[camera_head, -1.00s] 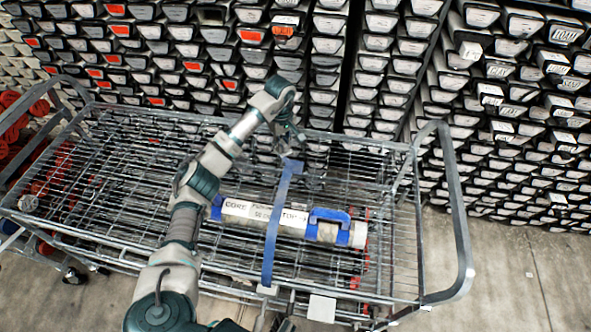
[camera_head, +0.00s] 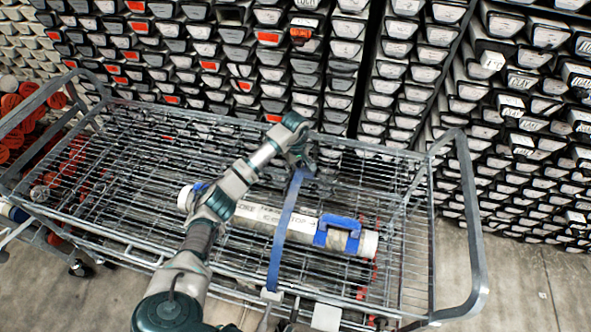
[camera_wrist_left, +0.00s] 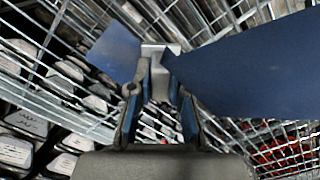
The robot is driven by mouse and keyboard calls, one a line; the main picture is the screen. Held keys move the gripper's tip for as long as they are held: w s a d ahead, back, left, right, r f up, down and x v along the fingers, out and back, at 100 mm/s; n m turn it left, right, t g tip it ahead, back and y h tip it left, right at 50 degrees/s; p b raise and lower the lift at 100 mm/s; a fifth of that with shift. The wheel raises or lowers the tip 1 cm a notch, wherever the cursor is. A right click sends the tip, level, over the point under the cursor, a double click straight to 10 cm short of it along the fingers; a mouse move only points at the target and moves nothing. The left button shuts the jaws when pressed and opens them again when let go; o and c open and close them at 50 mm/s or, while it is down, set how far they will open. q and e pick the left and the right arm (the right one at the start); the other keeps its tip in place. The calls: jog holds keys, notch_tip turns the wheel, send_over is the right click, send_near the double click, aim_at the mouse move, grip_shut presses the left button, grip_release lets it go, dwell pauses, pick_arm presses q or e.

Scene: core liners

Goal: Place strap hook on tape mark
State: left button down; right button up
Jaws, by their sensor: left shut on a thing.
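My left gripper (camera_head: 303,164) is at the back rail of the wire cart, at the top end of the blue strap (camera_head: 286,228). In the left wrist view, its fingers (camera_wrist_left: 162,88) are shut on the grey metal strap hook (camera_wrist_left: 155,52), with the blue strap (camera_wrist_left: 250,75) spreading to both sides. The strap runs down across a white core tube (camera_head: 258,213) to the cart's front rail. A pale rectangular patch (camera_head: 326,316) is on the front rail; I cannot tell whether it is the tape mark. My right gripper is not in view.
The wire cart (camera_head: 130,215) has a tall looped handle (camera_head: 470,230) at the right. Racks of core boxes (camera_head: 400,60) stand close behind. Red items (camera_head: 15,125) lie at the left. The cart's left half looks mostly clear.

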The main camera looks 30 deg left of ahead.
aim_at(296, 169)
pick_arm(q)
jog(key=shift+d, duration=0.15)
jog(key=c, duration=1.1)
grip_release()
jog(key=shift+d, duration=0.1)
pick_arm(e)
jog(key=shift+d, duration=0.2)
pick_arm(q)
jog(key=shift+r, duration=0.4)
notch_tip(296, 169, up, 11)
jog(key=shift+r+p, duration=0.15)
jog(key=shift+p, duration=0.2)
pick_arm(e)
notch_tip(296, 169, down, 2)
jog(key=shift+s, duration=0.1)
